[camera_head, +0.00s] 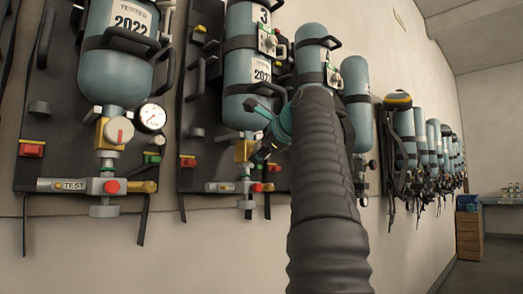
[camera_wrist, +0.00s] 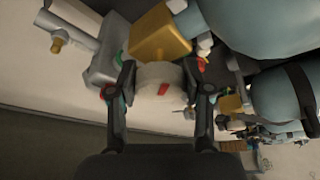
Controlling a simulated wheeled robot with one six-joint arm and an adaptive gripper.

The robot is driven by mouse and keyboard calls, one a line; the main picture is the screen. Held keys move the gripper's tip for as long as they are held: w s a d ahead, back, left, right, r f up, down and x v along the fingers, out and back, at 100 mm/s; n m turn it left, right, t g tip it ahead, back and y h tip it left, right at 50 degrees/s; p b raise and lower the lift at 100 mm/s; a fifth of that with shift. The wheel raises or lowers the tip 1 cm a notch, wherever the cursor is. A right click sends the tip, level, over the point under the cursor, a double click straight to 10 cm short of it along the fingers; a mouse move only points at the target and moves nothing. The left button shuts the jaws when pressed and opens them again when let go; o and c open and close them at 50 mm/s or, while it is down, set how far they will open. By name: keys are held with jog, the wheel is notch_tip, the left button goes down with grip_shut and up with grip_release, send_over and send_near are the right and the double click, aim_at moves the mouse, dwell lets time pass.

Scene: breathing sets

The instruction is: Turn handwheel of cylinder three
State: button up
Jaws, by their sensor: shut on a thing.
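Cylinder three (camera_head: 246,68) is a teal bottle on a dark wall backplate, with a "3" label near its top. Its brass valve block (camera_head: 243,150) sits below it and also shows in the wrist view (camera_wrist: 160,33). The handwheel (camera_wrist: 160,84), a pale round knob with a red mark, is between my gripper's two fingers in the wrist view. My gripper (camera_wrist: 163,80) is shut on the handwheel, one finger at each side. In the head view, my arm and gripper (camera_head: 265,125) hide the handwheel.
Another cylinder (camera_head: 115,75) with a valve and gauge (camera_head: 151,117) hangs at the left. More cylinders (camera_head: 405,135) line the wall to the right. A wooden drawer unit (camera_head: 469,235) stands far right. A neighbouring teal cylinder (camera_wrist: 285,105) is close at the right in the wrist view.

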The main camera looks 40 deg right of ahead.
dwell(0.5)
jog(key=o, duration=1.2)
jog(key=shift+c, duration=0.2)
jog(key=v, duration=1.2)
